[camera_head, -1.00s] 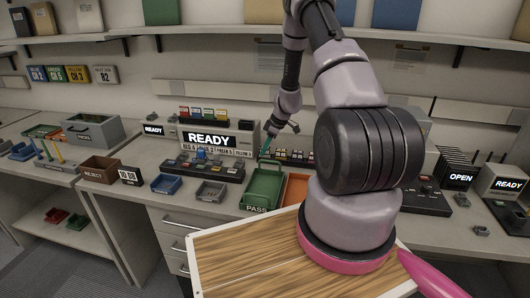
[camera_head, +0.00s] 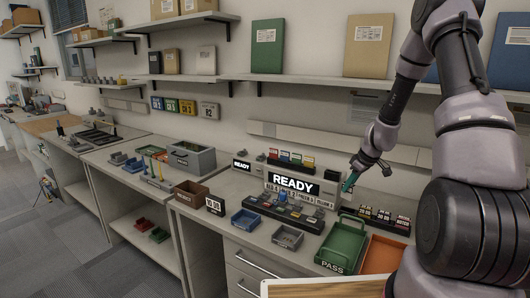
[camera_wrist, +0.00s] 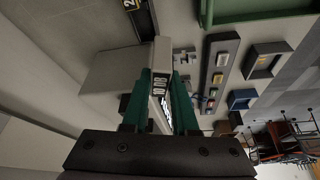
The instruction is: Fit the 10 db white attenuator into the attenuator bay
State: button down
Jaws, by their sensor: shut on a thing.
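My gripper (camera_head: 350,182), with green fingers, is above the bench just right of the large READY station (camera_head: 293,183). In the wrist view my gripper (camera_wrist: 160,98) is shut on a narrow white piece marked 10 DB (camera_wrist: 158,84), which I take for the white attenuator. The fingers cover its sides. In the head view the held piece is too small to make out. I cannot pick out the attenuator bay with certainty; a small grey notched block (camera_wrist: 185,57) lies beside the fingers in the wrist view.
A green PASS tray (camera_head: 341,244) and an orange tray (camera_head: 384,254) stand at the bench front. A dark strip of small parts (camera_head: 290,211), a blue tray (camera_head: 245,220) and a grey tray (camera_head: 287,237) lie left of them. A brown REJECT box (camera_head: 190,194) stands further left.

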jog(key=s+a+r+m+t+h, duration=0.1)
jog(key=s+a+m+h, duration=0.1)
jog(key=s+a+m, duration=0.2)
jog(key=shift+s+a+r+m+h, duration=0.15)
jog(key=shift+s+a+m+h, duration=0.2)
jog(key=shift+s+m, duration=1.2)
jog(key=shift+w+d+m, duration=0.1)
jog(key=shift+w+m, duration=0.35)
